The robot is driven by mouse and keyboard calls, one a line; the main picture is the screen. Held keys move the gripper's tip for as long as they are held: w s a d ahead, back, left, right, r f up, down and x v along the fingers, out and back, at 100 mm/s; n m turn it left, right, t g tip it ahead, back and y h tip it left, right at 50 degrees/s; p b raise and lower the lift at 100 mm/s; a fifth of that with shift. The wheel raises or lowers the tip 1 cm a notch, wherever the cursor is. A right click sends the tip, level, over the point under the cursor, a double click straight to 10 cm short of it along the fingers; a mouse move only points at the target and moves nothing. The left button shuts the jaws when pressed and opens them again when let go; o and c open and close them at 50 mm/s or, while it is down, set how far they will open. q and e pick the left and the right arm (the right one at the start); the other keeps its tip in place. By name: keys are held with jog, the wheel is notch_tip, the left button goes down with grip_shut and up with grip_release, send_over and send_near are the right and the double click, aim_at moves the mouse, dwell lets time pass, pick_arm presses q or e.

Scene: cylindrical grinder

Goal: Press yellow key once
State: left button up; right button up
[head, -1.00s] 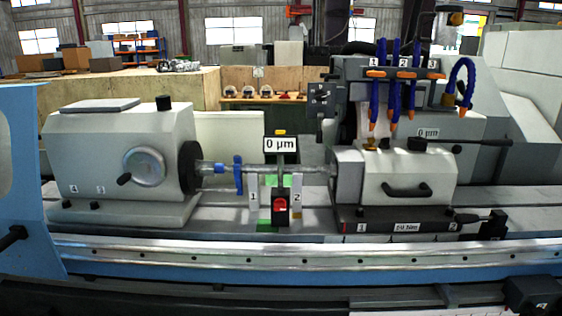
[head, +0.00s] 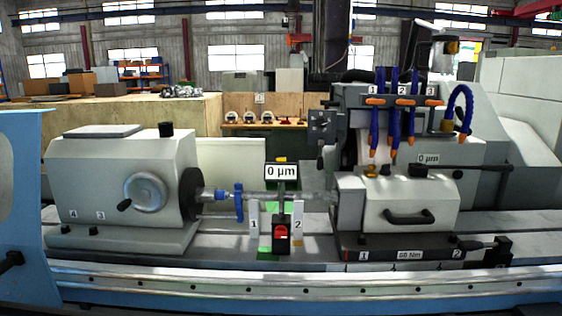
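A small yellow key (head: 281,159) sits on top of the gauge display (head: 281,172), which reads 0 µm. The display stands on a black post with a red part (head: 281,233) near the middle of the machine. I cannot tell whether either piece is pressed in. Neither of my grippers shows in the head view.
A grey headstock with a handwheel (head: 145,192) stands at left, with a shaft between it and the right-hand housing. Blue coolant hoses (head: 394,125) hang at upper right. A blue panel (head: 22,190) stands at the left edge. A rail (head: 300,281) runs along the front.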

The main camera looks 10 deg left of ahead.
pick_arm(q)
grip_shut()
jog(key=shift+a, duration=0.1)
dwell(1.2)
